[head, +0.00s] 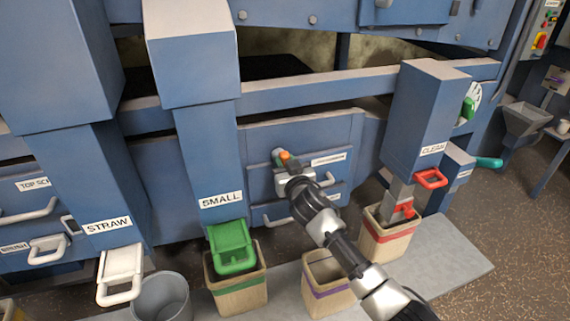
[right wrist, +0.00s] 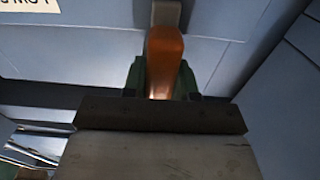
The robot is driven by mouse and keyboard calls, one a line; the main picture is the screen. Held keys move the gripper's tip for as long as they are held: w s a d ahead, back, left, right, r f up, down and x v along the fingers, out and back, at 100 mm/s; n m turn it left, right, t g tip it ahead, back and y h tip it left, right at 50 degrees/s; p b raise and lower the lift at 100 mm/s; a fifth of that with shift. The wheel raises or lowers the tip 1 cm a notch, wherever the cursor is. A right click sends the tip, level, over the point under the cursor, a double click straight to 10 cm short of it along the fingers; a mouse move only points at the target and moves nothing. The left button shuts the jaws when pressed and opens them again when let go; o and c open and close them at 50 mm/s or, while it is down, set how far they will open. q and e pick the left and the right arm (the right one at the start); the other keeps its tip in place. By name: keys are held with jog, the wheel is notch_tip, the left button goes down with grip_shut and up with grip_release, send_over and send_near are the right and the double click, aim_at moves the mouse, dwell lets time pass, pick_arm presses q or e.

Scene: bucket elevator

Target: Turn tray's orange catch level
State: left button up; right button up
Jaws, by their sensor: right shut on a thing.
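The tray front (head: 258,147) is a blue panel below the grey cross beam in the head view. The orange catch (head: 285,156) sits at its upper middle. My right gripper (head: 290,164) is at the catch, and its arm reaches up from the lower right. In the right wrist view the orange catch (right wrist: 164,60) runs up from between the two dark green fingertips of my right gripper (right wrist: 161,82) to a grey mount. The gripper is shut on the catch. The catch's lower end is hidden by the gripper. My left gripper is in neither view.
The SMALL chute with a green gate (head: 231,246) is left of my arm. The CLEAN chute with a red handle (head: 431,178) is to its right. Baskets, one with a purple band (head: 328,290), stand below. A tray handle (head: 290,216) sticks out under the panel.

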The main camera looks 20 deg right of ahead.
jog(key=shift+n, duration=0.3)
jog(key=n, duration=0.3)
jog(key=shift+a+n+p, duration=0.15)
jog(key=shift+n+p, duration=0.15)
jog(key=shift+p, duration=0.05)
jog(key=n, duration=0.4)
jog(key=shift+a+f+n+p, duration=0.1)
jog(key=shift+a+n+p, duration=0.05)
jog(key=shift+n+p, duration=0.15)
jog(key=n, duration=0.4)
jog(key=shift+f+n, duration=0.15)
jog(key=shift+n, duration=0.15)
jog(key=shift+a+f+n+p, duration=0.15)
jog(key=shift+n+p, duration=0.35)
jog(key=shift+n, duration=1.7)
jog(key=o, duration=0.9)
